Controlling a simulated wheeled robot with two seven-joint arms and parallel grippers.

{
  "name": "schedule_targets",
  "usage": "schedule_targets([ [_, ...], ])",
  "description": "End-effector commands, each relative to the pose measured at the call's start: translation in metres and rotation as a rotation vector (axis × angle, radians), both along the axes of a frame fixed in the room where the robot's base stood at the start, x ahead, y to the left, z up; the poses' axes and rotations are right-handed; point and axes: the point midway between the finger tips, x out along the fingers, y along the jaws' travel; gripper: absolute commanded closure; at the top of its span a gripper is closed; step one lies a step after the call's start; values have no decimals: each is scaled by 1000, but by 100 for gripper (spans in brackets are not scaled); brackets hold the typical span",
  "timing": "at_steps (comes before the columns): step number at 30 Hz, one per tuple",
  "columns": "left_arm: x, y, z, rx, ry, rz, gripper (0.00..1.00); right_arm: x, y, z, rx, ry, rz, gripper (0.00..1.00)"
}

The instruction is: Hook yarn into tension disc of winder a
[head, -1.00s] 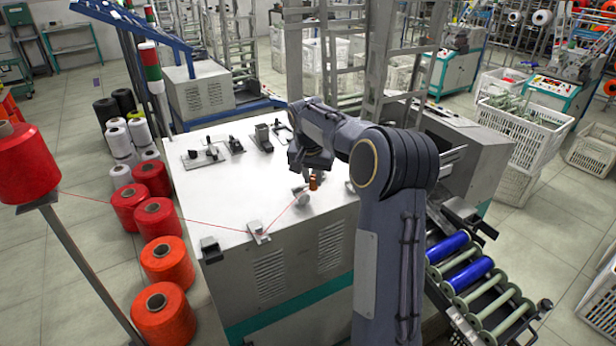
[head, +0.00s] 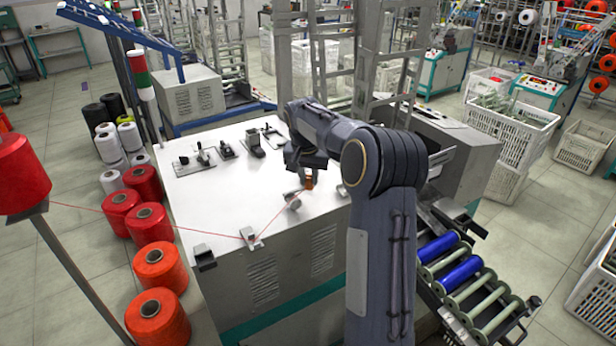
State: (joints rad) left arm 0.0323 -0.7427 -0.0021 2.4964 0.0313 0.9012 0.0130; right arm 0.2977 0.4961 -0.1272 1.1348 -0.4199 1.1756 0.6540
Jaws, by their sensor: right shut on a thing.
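A thin red yarn (head: 150,220) runs from a red cone (head: 20,172) at the left edge to a small metal guide (head: 250,238) on the white machine top. From there it slants up to the right toward my right gripper (head: 304,172). My right gripper points down over the front part of the top, shut on the yarn; its fingertips are small and partly hidden. Just below it stand a small grey metal fitting, apparently the tension disc (head: 293,201), and a small orange-brown piece (head: 309,184). I cannot tell whether the yarn sits in the disc. My left gripper is out of view.
Several small fixtures (head: 228,150) line the back of the white top (head: 215,200). A dark block (head: 204,257) sits at its front left corner. Red and orange cones (head: 158,266) stand on the floor at left. Blue rolls (head: 460,272) lie on a rack at right.

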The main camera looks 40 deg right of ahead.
Motion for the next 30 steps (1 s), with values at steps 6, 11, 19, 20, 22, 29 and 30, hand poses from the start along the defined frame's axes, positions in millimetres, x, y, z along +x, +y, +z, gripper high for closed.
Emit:
schedule_targets([
  [6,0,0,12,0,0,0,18,-1,-3,13,-1,1,0,98],
  [11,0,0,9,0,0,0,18,-1,-4,19,-1,-1,-2,98],
  [19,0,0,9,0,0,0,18,-1,-7,32,-1,-1,-1,98],
  [20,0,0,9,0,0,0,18,-1,-7,33,-1,-1,-1,98],
  [22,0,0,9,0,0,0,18,-2,-7,34,0,0,-1,98],
  [29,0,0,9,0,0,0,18,-2,-7,34,0,0,-1,98],
  [30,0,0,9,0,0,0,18,-2,-7,34,0,0,0,98],
])
